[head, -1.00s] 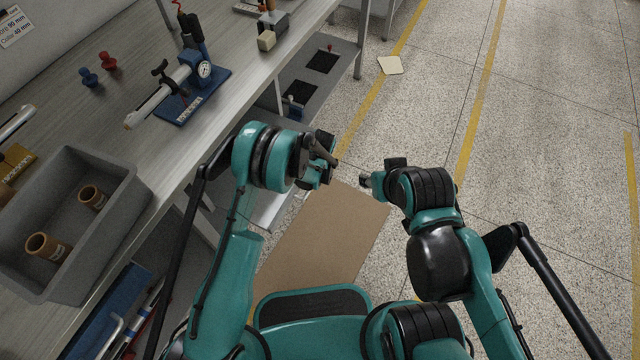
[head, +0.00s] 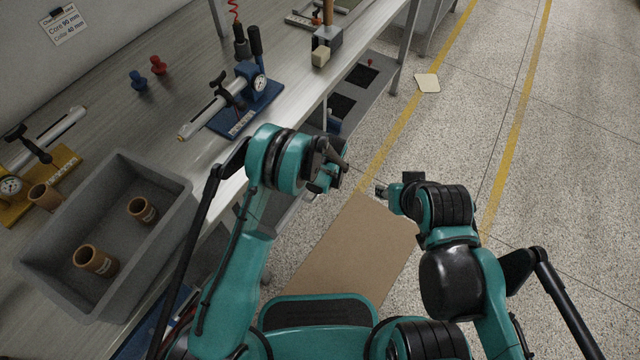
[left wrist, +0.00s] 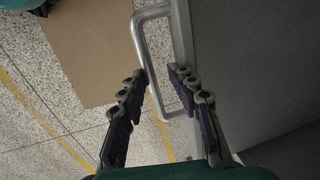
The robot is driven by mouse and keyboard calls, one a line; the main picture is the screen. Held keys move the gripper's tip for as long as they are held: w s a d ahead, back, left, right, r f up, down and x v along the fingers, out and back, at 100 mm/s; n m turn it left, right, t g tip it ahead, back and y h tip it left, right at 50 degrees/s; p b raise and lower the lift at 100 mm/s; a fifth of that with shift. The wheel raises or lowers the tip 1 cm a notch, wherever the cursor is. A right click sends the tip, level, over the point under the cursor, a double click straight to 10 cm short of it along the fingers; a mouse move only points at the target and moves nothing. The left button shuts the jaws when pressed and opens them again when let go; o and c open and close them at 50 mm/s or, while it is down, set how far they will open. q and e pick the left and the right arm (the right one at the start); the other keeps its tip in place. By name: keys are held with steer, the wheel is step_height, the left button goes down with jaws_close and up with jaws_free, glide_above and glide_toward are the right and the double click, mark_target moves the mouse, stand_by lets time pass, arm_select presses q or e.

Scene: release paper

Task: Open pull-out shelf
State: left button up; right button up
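In the left wrist view a silver bar handle (left wrist: 152,62) is fixed to the edge of a grey panel (left wrist: 235,65), which appears to be the pull-out shelf. My left gripper (left wrist: 157,77) is open, with one finger on each side of the handle's bar; I see no firm grip on it. In the head view my left gripper (head: 335,165) is beside the workbench, below its top, and the arm hides most of the shelf there. My right gripper (head: 385,190) hangs over the floor to the right, apart from the bench; its finger opening is unclear.
The workbench (head: 140,105) carries a grey bin (head: 45,265) with brown cylinders and a blue-based gauge fixture (head: 260,95). A lower shelf (head: 385,75) with black mats sits beyond my left gripper.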

arm_select(q)
step_height(320, 180, up, 9)
steer(key=s+d+p, duration=0.1)
steer(key=p, duration=0.3)
steer(key=shift+d, duration=0.2)
stand_by(0.6)
steer(key=shift+f, duration=0.1)
